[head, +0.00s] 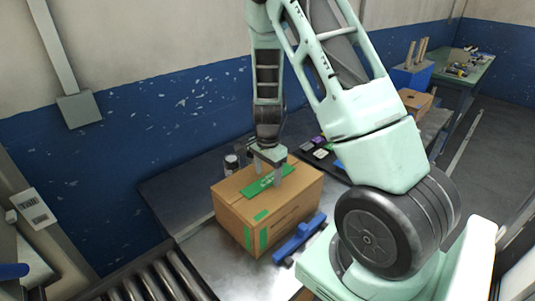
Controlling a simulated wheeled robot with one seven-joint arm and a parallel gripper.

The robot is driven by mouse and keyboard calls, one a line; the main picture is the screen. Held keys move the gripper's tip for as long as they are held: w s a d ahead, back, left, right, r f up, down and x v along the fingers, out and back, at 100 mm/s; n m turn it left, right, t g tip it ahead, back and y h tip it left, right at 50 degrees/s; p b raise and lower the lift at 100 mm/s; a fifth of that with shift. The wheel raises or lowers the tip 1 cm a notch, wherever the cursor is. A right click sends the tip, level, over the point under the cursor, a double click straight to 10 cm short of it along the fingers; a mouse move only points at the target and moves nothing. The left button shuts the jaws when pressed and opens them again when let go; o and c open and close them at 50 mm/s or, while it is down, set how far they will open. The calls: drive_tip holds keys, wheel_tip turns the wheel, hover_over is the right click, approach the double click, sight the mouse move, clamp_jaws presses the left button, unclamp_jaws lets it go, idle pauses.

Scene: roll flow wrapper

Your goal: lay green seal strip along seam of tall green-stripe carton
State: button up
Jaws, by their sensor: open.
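The tall green-stripe carton (287,210) stands on the metal table, its flaps closed, with green marks on its front side. The green seal strip (257,187) lies on the carton's top, roughly along the middle seam. My gripper (269,183) is just above the carton top, pointing down, with its fingers apart at the strip. One finger is at the left of the strip and the other at its right. The gripper partly hides the strip and the seam. I cannot tell whether the fingers touch the strip.
A blue tool (299,239) lies right of the carton. Small coloured items (319,141) lie on the table behind my arm. Another brown carton (415,101) and a blue box (411,76) stand farther right. A roller conveyor (150,280) is at front left.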

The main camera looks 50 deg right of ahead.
wheel_tip(320, 180, up, 17)
drive_tip(key=b, duration=0.1)
drive_tip(key=shift+f, duration=0.1)
idle(0.5)
drive_tip(key=s+a+f+n+y+b, duration=0.1)
drive_tip(key=s+a+n, duration=0.1)
drive_tip(key=a+n, duration=0.65)
drive_tip(key=s+a+n, duration=0.3)
drive_tip(key=a+n, duration=0.1)
drive_tip(key=a, duration=1)
drive_tip(key=s+a+f+n+b, duration=0.1)
drive_tip(key=s+a+n, duration=1.1)
drive_tip(key=s+n, duration=0.2)
drive_tip(key=shift+s+f, duration=0.2)
drive_tip(key=shift+s, duration=0.6)
